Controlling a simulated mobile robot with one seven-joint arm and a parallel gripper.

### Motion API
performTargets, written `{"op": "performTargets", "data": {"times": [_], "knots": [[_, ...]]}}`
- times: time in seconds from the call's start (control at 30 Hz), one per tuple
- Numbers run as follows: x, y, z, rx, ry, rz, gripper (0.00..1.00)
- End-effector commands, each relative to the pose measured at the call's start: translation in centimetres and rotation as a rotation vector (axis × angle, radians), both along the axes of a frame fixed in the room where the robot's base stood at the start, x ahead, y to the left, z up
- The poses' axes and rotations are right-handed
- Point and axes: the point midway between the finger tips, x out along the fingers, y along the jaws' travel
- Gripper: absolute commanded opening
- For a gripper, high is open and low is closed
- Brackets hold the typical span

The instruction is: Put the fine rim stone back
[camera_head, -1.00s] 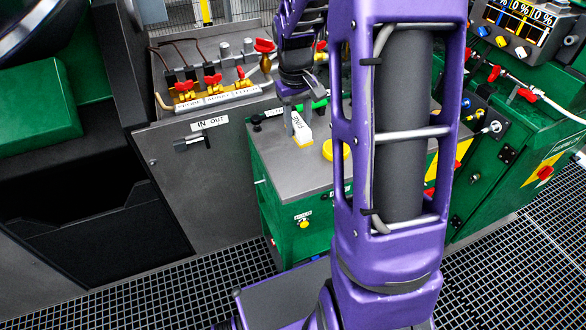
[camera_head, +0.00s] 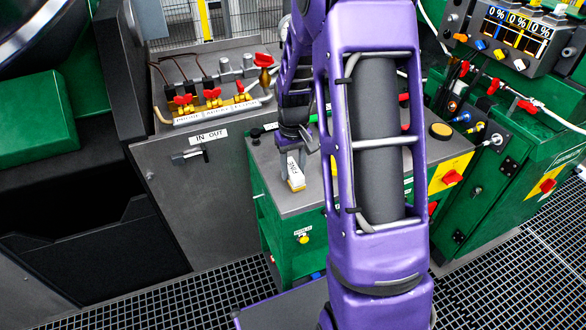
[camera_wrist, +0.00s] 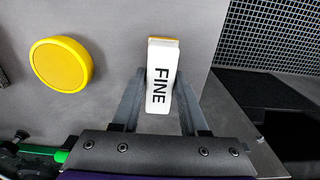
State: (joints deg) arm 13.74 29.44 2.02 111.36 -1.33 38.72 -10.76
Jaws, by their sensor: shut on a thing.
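The fine rim stone (camera_wrist: 161,82) is a white block marked FINE with a yellow-orange end. It also shows in the head view (camera_head: 295,174), at the front left of the green cart's grey top. My gripper (camera_wrist: 160,100) is shut on it, with one finger along each side. In the head view my gripper (camera_head: 291,160) points down over the cart top (camera_head: 262,160). I cannot tell whether the stone touches the top or hangs just above it.
A yellow round disc (camera_wrist: 61,65) lies on the cart top left of the stone in the wrist view. A grey cabinet with red-handled valves (camera_head: 212,94) stands left of the cart. A green control console (camera_head: 500,190) stands right. Grating floor (camera_head: 180,300) lies in front.

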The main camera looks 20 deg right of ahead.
Motion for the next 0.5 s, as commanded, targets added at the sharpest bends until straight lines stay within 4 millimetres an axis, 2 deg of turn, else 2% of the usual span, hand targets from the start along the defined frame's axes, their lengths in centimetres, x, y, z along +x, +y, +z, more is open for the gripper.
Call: {"op": "performTargets", "data": {"times": [0.23, 0.27, 0.4, 0.5], "knots": [[0.02, 0.0, -0.35, 0.0, -0.001, 0.0, 0.0], [0.01, 0.0, -0.22, 0.0, 0.0, 0.0, 0.49], [0.01, 0.0, -0.2, 0.0, 0.0, 0.0, 0.73], [0.01, 0.0, -0.2, 0.0, 0.0, 0.0, 0.73]]}}
